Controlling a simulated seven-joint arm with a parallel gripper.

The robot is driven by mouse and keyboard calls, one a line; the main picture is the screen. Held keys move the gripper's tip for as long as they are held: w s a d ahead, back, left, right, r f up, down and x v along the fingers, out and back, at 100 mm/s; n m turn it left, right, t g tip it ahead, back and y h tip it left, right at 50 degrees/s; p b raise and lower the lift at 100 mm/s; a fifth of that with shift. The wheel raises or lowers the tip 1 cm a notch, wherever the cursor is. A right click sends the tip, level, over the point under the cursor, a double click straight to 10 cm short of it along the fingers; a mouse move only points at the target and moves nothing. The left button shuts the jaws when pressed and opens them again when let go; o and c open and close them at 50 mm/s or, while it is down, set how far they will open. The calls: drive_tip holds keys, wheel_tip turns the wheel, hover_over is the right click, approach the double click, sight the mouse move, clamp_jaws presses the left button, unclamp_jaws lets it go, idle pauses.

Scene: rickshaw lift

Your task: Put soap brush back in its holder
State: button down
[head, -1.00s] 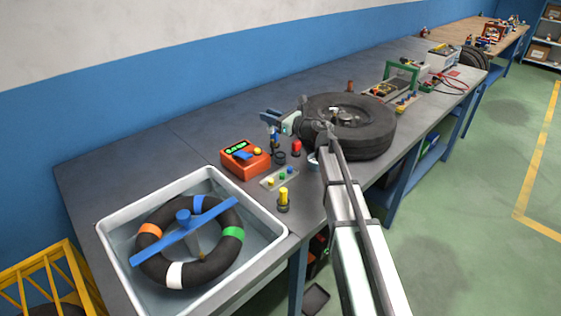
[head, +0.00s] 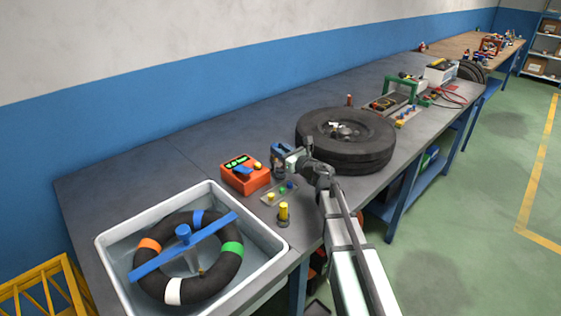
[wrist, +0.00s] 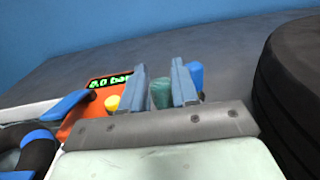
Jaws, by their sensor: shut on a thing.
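My gripper (head: 279,155) has its blue fingers low over the bench, between the orange gauge box and the tyre. In the wrist view its two blue fingers are on either side of a dull green upright piece (wrist: 161,95), which I take to be the soap brush's handle. The brush's lower end is hidden. The holder cannot be made out now; my gripper and arm cover that spot, so I cannot tell whether the brush is inside it.
The orange box (head: 245,174) with a green display is just left of my gripper. A plate with coloured knobs (head: 281,195) and a yellow-topped post (head: 284,213) stand in front. A large tyre (head: 346,142) is close on the right. A water tub (head: 112,243) holds an inner tube.

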drive_tip(key=shift+f, duration=2.05)
drive_tip(key=shift+f, duration=0.15)
drive_tip(key=c, duration=0.8)
unclamp_jaws()
drive_tip(key=shift+c, duration=0.2)
drive_tip(key=shift+s+d, duration=0.15)
drive_tip(key=shift+s, duration=0.05)
drive_tip(key=v, duration=1.1)
drive_tip(key=shift+s+d, duration=0.15)
drive_tip(key=shift+d, duration=0.05)
